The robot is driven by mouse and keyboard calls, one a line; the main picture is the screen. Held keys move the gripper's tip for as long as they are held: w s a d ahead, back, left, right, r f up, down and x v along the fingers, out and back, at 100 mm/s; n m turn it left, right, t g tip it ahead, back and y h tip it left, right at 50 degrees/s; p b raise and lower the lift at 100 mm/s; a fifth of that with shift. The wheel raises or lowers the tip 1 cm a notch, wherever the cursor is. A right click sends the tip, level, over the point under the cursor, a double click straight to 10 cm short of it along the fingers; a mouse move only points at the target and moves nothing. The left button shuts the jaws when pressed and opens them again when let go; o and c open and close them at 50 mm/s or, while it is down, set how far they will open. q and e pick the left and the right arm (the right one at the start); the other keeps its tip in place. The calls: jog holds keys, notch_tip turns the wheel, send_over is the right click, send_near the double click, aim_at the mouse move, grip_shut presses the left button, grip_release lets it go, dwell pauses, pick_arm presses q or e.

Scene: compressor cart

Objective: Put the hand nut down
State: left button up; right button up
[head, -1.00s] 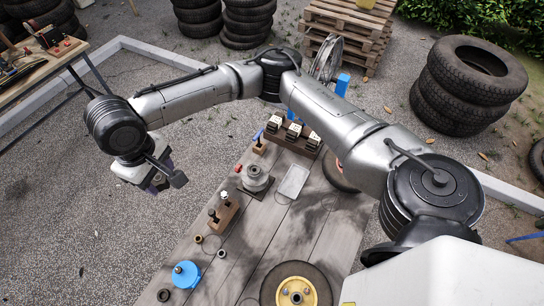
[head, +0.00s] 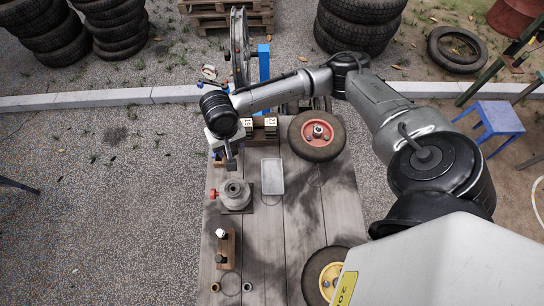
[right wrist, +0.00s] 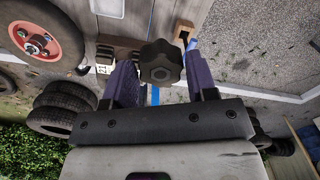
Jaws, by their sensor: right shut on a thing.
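The hand nut is a black lobed knob (right wrist: 160,63), held between the two dark purple fingers of my right gripper (right wrist: 155,85) in the right wrist view. In the head view my right gripper (head: 229,150) is over the far left part of the cart top (head: 260,235), and the nut (head: 231,163) shows as a small dark shape at its tip. The nut appears to be above the surface; its exact height is unclear. A grey round fixture with a red knob (head: 235,195) stands just nearer the camera. My left gripper is out of view.
A pale rectangular tray (head: 272,176) lies right of the fixture. A red-hubbed wheel (head: 317,133) and a yellow-hubbed wheel (head: 327,279) are on the right side. A wooden block with pegs (head: 225,250) and small rings (head: 247,286) are nearer. The middle planks are mostly clear.

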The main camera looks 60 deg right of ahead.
jog(key=s+d+f+m, duration=0.2)
jog(key=s+d+f, duration=0.2)
jog(key=s+d, duration=0.1)
jog(key=s+d+f+m+b, duration=0.1)
jog(key=s+d+f+m, duration=0.2)
jog(key=s+d+f, duration=0.2)
jog(key=s+d+f+m+b, duration=0.1)
jog(key=s+d+f+m, duration=0.1)
jog(key=s+d+f, duration=0.3)
jog(key=shift+s+d+f+m, duration=0.1)
jog(key=shift+s+d+m, duration=0.15)
jog(key=shift+d, duration=0.7)
jog(key=shift+s+d+m, duration=0.15)
jog(key=shift+s+d, duration=0.15)
jog(key=shift+d, duration=0.6)
jog(key=shift+f+b, duration=0.2)
jog(key=shift+b, duration=0.1)
jog(key=b, duration=0.3)
send_over(272, 168)
notch_tip(272, 168, down, 7)
jog(key=shift+r, duration=0.2)
jog(key=shift+f+b, duration=0.45)
jog(key=shift+f, duration=1.6)
jog(key=o, duration=1)
